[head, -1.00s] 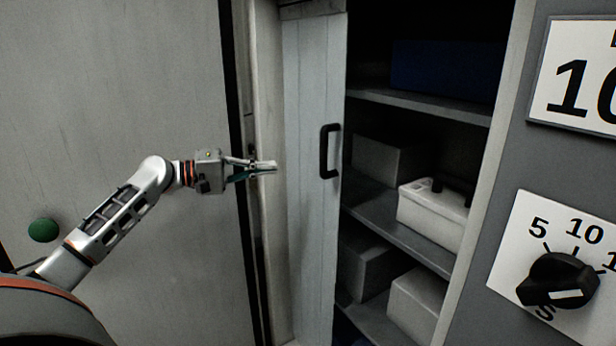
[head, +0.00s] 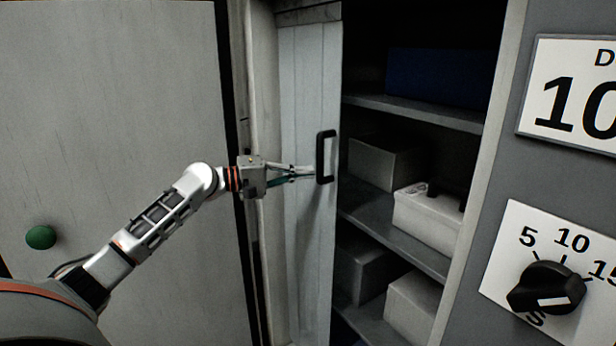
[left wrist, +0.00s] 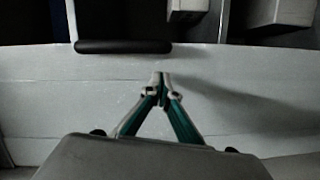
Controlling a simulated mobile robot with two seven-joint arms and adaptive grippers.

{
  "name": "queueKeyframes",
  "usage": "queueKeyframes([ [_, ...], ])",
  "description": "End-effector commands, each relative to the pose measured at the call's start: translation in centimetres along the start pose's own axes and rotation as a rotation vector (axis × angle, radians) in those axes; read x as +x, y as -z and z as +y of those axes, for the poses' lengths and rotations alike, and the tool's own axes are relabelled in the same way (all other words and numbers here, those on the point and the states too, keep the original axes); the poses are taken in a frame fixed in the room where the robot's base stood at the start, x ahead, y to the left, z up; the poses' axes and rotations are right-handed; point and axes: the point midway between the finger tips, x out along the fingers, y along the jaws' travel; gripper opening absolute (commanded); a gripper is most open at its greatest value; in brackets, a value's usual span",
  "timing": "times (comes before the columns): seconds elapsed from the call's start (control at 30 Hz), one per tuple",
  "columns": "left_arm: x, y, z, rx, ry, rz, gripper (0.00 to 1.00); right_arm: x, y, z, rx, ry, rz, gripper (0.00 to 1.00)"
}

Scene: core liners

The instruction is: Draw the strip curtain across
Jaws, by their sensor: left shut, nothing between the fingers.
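The strip curtain (head: 302,95) is a pale, slatted panel gathered at the left side of the shelf opening. A black handle (head: 325,157) stands upright near its right edge. My left gripper (head: 312,174) is shut and empty, its fingertips just left of the handle in the head view. In the left wrist view the left gripper (left wrist: 160,78) points at the curtain's pale slats (left wrist: 225,75), with the black handle (left wrist: 122,47) ahead of the tips and a little left. A gap shows between tips and handle there. My right gripper is not in view.
Right of the curtain, open shelves (head: 400,236) hold pale boxes, a white case (head: 428,218) and a dark blue box (head: 440,75). A grey panel at the right carries a black knob (head: 546,288). A grey door (head: 120,110) with a green knob (head: 41,237) fills the left.

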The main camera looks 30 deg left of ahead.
Motion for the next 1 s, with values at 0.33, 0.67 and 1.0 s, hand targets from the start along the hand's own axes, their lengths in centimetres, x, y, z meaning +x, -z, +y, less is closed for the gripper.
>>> queueKeyframes([
  [0.33,0.5,-2.2,0.1,-0.001,-0.001,0.0,0.0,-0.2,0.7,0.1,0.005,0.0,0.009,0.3],
  [0.67,0.5,-2.3,0.1,-0.001,-0.001,0.001,0.0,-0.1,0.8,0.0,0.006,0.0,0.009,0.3],
  [1.0,1.3,-5.5,1.3,0.0,-0.003,-0.004,0.0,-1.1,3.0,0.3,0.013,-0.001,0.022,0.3],
])
